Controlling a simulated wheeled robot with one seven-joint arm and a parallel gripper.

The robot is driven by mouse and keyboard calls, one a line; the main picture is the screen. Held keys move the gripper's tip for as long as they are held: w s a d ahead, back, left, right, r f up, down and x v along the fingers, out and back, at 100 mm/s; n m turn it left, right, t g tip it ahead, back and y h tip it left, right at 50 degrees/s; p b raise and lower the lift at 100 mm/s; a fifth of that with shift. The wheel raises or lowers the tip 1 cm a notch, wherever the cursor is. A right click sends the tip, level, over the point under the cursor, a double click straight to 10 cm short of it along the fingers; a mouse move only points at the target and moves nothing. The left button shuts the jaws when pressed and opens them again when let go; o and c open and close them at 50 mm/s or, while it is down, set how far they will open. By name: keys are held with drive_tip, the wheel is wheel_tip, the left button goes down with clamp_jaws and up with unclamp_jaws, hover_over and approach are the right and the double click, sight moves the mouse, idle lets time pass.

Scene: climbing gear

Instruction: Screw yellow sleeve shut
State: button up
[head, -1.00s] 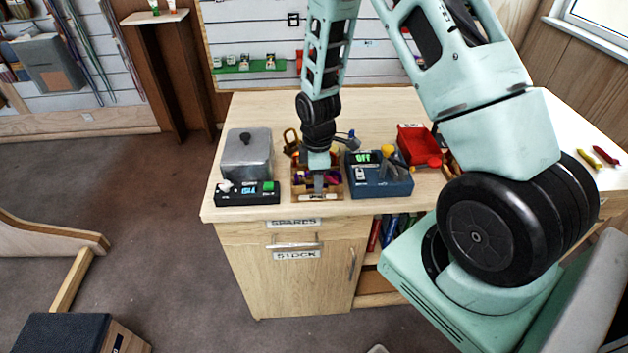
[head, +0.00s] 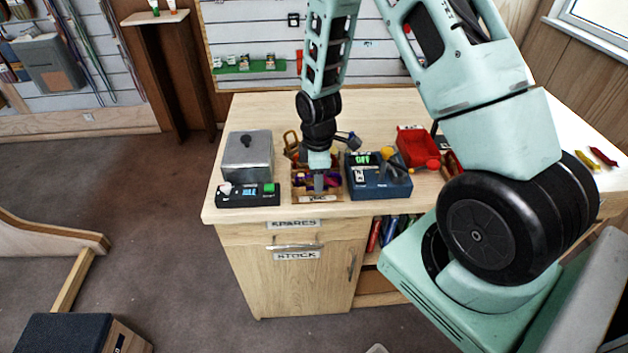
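My gripper (head: 319,184) points down over the small wooden tray (head: 318,198) on the bench, low among the small coloured pieces in it. The fingers are small and partly hidden by the wrist, so I cannot tell whether they are open or shut or hold anything. Purple and red pieces (head: 332,180) show in the tray beside the fingers. A brown-orange carabiner-like loop (head: 291,140) stands at the tray's back left. I cannot make out a yellow sleeve for certain.
Left of the tray are a grey metal box (head: 247,156) and a black device (head: 247,195) with a lit display. Right of it are a blue device (head: 378,180) reading OFF and a red bin (head: 416,147). The bench top (head: 262,113) is clear at the back.

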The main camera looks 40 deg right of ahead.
drive_tip(key=shift+r+p, duration=0.4)
drive_tip(key=shift+r, duration=0.25)
drive_tip(key=shift+w+d, duration=0.6)
drive_tip(key=shift+w, duration=0.3)
drive_tip(key=shift+d+f+b, duration=0.2)
drive_tip(key=shift+f+b, duration=0.8)
drive_tip(key=shift+f, duration=0.45)
drive_tip(key=shift+s+a, duration=0.65)
drive_tip(key=shift+s, duration=0.35)
